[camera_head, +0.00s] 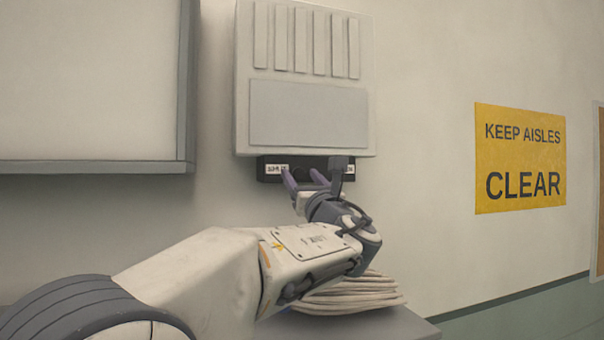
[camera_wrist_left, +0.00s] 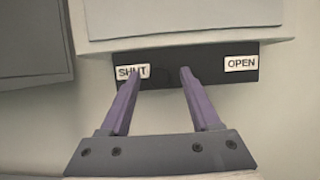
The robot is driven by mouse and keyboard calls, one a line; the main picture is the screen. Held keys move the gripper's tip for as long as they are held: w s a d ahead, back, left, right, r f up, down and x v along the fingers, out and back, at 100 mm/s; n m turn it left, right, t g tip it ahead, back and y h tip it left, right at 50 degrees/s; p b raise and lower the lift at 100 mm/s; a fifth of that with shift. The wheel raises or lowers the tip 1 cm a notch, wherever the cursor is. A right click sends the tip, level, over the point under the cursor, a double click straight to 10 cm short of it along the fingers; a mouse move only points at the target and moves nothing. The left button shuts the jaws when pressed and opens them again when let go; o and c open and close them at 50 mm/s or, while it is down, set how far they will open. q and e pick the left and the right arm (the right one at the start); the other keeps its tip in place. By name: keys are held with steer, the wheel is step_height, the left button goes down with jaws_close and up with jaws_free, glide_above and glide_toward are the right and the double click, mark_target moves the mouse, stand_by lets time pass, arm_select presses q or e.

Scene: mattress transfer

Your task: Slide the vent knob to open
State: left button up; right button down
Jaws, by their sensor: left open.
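The grey-white vent unit (camera_head: 308,112) is on the wall, with a black strip (camera_head: 268,168) along its lower edge. In the left wrist view the strip (camera_wrist_left: 215,66) has a SHUT label (camera_wrist_left: 131,72) at its left and an OPEN label (camera_wrist_left: 241,63) at its right. My left gripper (camera_head: 302,178) is open in front of the strip. In the wrist view its purple fingers (camera_wrist_left: 160,73) are apart; the left fingertip overlaps the SHUT label. I cannot make out the knob against the dark strip. My right gripper is not in view.
A coiled pale rope or cable (camera_head: 350,297) lies on a grey surface (camera_head: 395,326) below my left arm. A grey-framed board (camera_head: 90,80) is on the wall at the left. A yellow sign (camera_head: 520,158) is at the right. The wall between unit and sign is clear.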

arm_select(q)
jaws_close()
stand_by(1.4)
